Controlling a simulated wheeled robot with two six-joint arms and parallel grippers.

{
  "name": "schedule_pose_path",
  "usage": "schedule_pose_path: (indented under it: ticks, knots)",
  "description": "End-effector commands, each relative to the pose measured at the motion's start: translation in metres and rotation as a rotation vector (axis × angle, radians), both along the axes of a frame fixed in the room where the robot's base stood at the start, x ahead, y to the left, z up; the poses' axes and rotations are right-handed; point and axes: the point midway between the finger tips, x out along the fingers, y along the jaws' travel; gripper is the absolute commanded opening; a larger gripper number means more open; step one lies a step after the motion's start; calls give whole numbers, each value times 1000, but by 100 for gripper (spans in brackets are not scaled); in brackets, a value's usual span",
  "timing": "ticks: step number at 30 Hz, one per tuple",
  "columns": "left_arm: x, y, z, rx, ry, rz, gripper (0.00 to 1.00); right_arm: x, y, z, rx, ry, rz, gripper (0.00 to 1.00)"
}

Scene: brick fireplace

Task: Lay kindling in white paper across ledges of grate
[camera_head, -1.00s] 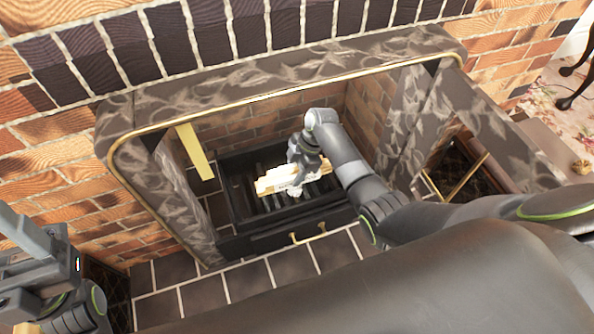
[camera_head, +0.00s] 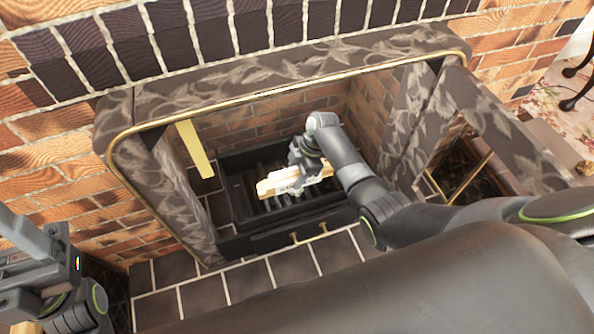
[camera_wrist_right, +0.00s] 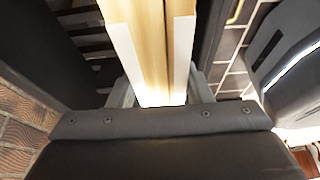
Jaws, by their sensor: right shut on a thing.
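The bundle of kindling (camera_head: 272,185), pale sticks with a white paper wrap (camera_head: 290,181), is inside the fireplace, over the dark grate (camera_head: 240,205). My right gripper (camera_head: 303,176) is shut on the bundle from above, near its right part. In the right wrist view the kindling (camera_wrist_right: 150,40) shows as long wooden sticks between white paper sides, running away from the gripper. I cannot tell whether the bundle touches the grate's ledges. My left gripper (camera_head: 30,285) is at the lower left, away from the fireplace, and its fingertips are not clear.
The dark patterned surround (camera_head: 150,190) with brass trim frames the opening. A brass-coloured strip (camera_head: 194,150) hangs at the opening's upper left. The grate's front has small brass handles (camera_head: 295,237). An open door (camera_head: 465,165) stands at right. The tiled hearth (camera_head: 215,292) is clear.

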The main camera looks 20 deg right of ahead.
Motion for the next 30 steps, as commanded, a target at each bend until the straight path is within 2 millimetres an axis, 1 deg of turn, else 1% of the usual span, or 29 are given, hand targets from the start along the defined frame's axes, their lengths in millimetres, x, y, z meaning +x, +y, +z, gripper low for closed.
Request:
schedule_pose_path:
  ticks: [15, 16, 21, 30]
  knots:
    - [0, 0, -6, 0, 0, 0, 67, 0, 0, -10, 1, -1, 1, 17]
    - [0, 0, -6, 0, 0, 0, 67, 1, 0, -9, 1, -2, 0, 49]
    - [0, 0, -5, 0, 0, 0, 67, 0, 0, -9, 0, -1, 1, 71]
    - [-1, 1, -5, -7, -6, -5, 67, 0, 0, -10, 0, 0, 0, 71]
